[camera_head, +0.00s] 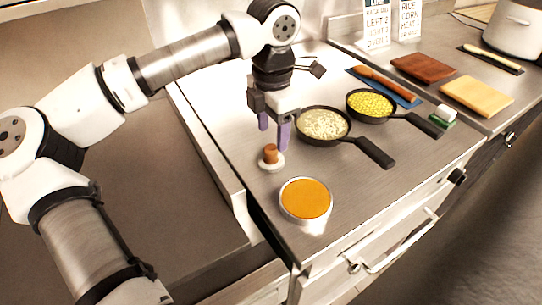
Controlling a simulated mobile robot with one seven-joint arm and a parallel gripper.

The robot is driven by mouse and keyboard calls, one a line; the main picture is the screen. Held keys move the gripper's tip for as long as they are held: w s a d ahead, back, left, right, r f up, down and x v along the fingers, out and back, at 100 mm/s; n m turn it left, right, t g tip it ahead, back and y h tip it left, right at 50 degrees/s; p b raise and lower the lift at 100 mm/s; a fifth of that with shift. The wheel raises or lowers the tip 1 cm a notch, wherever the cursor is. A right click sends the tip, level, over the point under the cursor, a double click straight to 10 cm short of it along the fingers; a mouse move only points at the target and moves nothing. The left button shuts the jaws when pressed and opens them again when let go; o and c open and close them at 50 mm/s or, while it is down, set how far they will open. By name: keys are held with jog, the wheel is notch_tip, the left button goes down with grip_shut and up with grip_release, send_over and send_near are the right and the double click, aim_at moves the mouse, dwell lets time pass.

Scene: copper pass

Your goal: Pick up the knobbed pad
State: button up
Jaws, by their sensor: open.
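The knobbed pad (270,163) is a small white round disc with an upright brown knob on top. It stands on the steel counter near its left edge, behind the bowl of orange contents. My gripper (273,139) points down just above and slightly behind it in the picture. Its two purple fingers are apart, with nothing between them. The fingertips look close to the knob's height, but I cannot tell the exact gap from this view.
An orange-filled bowl (305,202) stands in front of the pad. A pan of pale grains (323,124) and a pan of yellow corn (371,105) are to the right, handles pointing right. A green-and-white block (443,116) and boards (476,96) lie farther right.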

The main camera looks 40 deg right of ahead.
aim_at(271, 147)
jog(key=f, duration=0.1)
jog(key=f+p, duration=0.1)
jog(key=f, duration=0.3)
jog(key=shift+s+a, duration=0.2)
jog(key=shift+a, duration=0.1)
jog(key=shift+c, duration=0.5)
jog(key=c, duration=1)
